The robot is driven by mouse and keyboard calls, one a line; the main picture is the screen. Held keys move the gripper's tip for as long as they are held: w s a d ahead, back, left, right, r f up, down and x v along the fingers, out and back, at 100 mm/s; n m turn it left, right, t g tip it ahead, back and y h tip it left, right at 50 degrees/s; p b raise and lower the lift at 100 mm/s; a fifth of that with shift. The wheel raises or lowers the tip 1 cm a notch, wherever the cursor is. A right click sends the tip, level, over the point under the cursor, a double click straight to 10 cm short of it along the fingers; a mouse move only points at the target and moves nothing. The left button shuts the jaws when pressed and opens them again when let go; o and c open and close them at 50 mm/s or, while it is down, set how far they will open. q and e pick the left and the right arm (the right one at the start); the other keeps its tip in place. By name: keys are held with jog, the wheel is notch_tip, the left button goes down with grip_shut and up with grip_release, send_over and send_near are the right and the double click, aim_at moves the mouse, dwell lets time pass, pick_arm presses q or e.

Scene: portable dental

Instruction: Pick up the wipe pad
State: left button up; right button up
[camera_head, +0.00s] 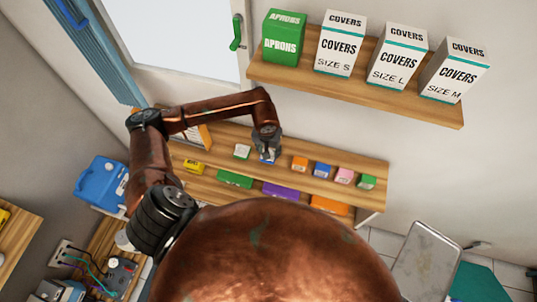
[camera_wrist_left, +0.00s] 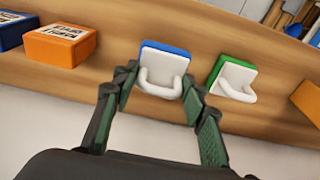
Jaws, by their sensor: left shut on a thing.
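A pad with a blue back and a white looped handle (camera_wrist_left: 163,68) is between the fingers of my left gripper (camera_wrist_left: 158,88) in the left wrist view. The gripper is shut on this pad at the shelf's front edge. In the head view my left gripper (camera_head: 266,147) is over the wooden shelf, and the blue pad (camera_head: 268,157) shows just below it, partly hidden. A similar pad with a green back and white handle (camera_wrist_left: 233,78) stands beside it; it also shows in the head view (camera_head: 242,151). My right gripper is not in view.
Orange (camera_head: 299,163), blue (camera_head: 322,170), pink (camera_head: 344,176) and green (camera_head: 367,182) boxes stand along the same shelf (camera_head: 285,151). A lower level holds more coloured boxes. An upper shelf (camera_head: 290,78) carries apron and cover boxes. A metal tray (camera_head: 425,262) is at lower right.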

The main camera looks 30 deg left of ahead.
pick_arm(q)
jog(key=s+d+r+b, duration=0.5)
jog(key=s+d+r, duration=0.3)
jog(key=s+r, duration=0.2)
jog(key=shift+s+d, duration=0.4)
jog(key=shift+s, duration=0.1)
jog(key=shift+f, duration=0.1)
jog(key=o, duration=0.5)
jog(key=c, duration=0.4)
jog(key=shift+f, duration=0.1)
jog(key=shift+c, duration=0.3)
